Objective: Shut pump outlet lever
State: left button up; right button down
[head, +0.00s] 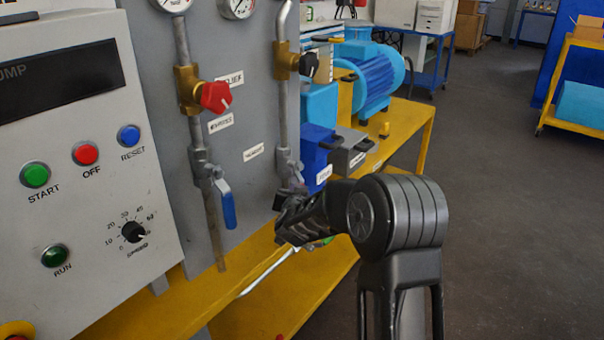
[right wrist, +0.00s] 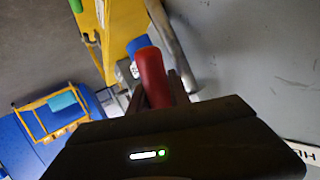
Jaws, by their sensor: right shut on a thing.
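My right gripper (head: 288,212) is at the lower valve of the right-hand pipe (head: 282,160) on the grey panel. In the right wrist view its fingers (right wrist: 161,92) are shut on a red lever handle (right wrist: 151,72), which stands up between them. In the head view the gripper and wrist hide that handle. A second lever, with a blue handle (head: 228,203), hangs down and slightly right at the foot of the left-hand pipe (head: 182,45). The small white labels by the valves are too blurred to read surely. My left gripper is in neither view.
A control box (head: 80,130) with buttons and a knob fills the left. A red knob (head: 215,97) and a black knob (head: 309,64) stick out above the levers. A blue motor (head: 378,75) stands on the yellow bench behind. The floor at right is open.

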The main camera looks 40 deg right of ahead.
jog(key=s+a+r+m+g+y+p, duration=0.2)
jog(key=y+p, duration=0.8)
jog(key=p, duration=1)
jog(key=a+r+m+g, duration=0.2)
jog(key=a+r+g, duration=0.1)
jog(key=a, duration=0.1)
jog(key=shift+a+m+p, duration=0.15)
jog(key=shift+m+p, duration=0.15)
jog(key=shift+p, duration=0.05)
jog(key=shift+w+r, duration=0.1)
jog(key=shift+r, duration=0.05)
jog(key=c, duration=1.2)
grip_release()
jog(key=v, duration=0.7)
jog(key=shift+s+r+b, duration=0.25)
jog(key=shift+r+b, duration=0.05)
jog(key=shift+b, duration=0.1)
